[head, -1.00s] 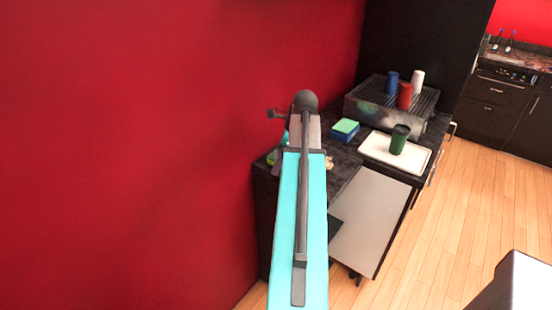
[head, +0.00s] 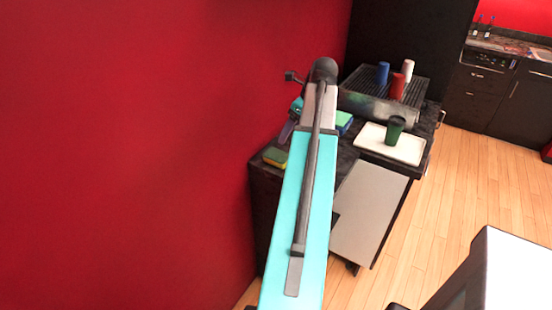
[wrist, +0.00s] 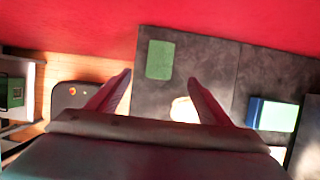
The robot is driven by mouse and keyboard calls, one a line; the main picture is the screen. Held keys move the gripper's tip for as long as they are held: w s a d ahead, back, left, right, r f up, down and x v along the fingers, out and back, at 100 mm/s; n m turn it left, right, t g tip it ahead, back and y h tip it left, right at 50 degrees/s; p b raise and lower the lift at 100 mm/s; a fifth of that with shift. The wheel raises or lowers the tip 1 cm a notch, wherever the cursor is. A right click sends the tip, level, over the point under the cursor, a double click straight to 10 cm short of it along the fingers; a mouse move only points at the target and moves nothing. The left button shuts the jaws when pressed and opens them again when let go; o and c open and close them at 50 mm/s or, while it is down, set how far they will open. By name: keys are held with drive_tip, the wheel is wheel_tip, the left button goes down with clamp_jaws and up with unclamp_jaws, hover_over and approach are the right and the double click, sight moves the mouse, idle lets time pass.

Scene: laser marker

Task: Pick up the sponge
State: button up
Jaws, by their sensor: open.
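A flat sponge (head: 275,156), green on top with a yellow side, lies on the dark counter near the red wall in the head view. In the wrist view the green sponge (wrist: 160,60) lies beyond my fingertips, between their lines. My gripper (wrist: 160,79) is open and empty, with its fingers spread and apart from the sponge. In the head view my arm hides much of the gripper. A blue block with a green top (head: 343,122) is partly hidden behind my arm; it also shows at the right in the wrist view (wrist: 272,114).
A white tray (head: 372,141) with a dark green cup (head: 395,130) stands right of my arm. Behind it, a grated machine (head: 360,103) carries a blue, a red and a white cup. A pale rounded object (wrist: 184,108) lies near my right finger. The red wall borders the counter.

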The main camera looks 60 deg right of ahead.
drive_tip(key=shift+f, duration=0.1)
drive_tip(key=p, duration=0.2)
hover_over(279, 155)
drive_tip(key=s, duration=0.2)
drive_tip(key=shift+a+f, duration=0.15)
drive_tip(key=shift+f, duration=3.75)
drive_tip(key=shift+p+x, duration=1.1)
drive_tip(key=shift+x, duration=1.4)
drive_tip(key=shift+f, duration=0.1)
drive_tip(key=shift+s+f, duration=0.1)
drive_tip(key=shift+f, duration=0.15)
drive_tip(key=shift+c, duration=0.2)
drive_tip(key=c, duration=1.1)
